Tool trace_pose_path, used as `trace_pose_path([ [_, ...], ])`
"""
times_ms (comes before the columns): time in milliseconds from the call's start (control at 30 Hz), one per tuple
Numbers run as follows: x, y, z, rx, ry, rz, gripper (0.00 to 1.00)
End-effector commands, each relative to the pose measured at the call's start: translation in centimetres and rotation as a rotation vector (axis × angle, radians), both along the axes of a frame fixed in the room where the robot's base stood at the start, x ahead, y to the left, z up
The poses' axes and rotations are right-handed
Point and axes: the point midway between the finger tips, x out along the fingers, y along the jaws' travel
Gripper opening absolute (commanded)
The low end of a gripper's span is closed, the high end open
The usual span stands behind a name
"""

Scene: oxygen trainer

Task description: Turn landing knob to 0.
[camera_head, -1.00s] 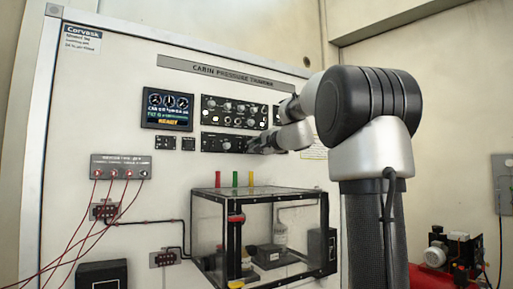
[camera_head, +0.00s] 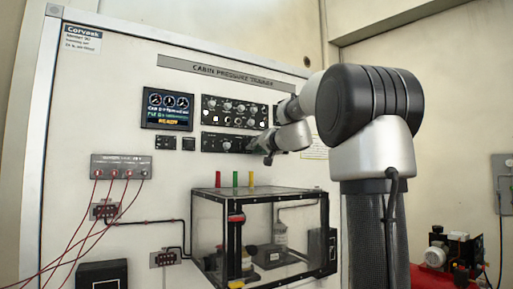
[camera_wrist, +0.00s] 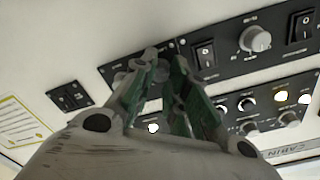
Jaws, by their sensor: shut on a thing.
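My gripper (camera_head: 266,150) is at the right end of the lower black control panel (camera_head: 212,143) in the head view. In the wrist view my gripper (camera_wrist: 158,66) has its two green-padded fingers drawn together at a small grey knob (camera_wrist: 150,54) at the end of that panel. The fingers are shut on this knob, and they hide most of it. Its pointer and any scale marks cannot be read, so I cannot tell its setting. No label names it legibly.
Another grey knob (camera_wrist: 255,39) sits between rocker switches (camera_wrist: 205,53) on the same panel. The larger upper panel (camera_head: 236,112) with several knobs is close by. A lit display (camera_head: 167,109) is to the left. A clear box (camera_head: 265,230) stands below my gripper.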

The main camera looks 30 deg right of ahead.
Motion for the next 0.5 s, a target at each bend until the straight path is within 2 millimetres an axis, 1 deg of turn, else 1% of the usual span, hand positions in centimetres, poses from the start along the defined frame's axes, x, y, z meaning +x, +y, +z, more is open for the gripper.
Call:
trace_pose_path([
  [33, 0.03, 0.04, -0.29, -0.014, 0.004, 0.003, 0.0],
  [200, 0.04, 0.05, -0.33, -0.053, 0.004, 0.002, 0.0],
  [500, 0.05, 0.04, -0.37, -0.068, 0.004, 0.002, 0.0],
])
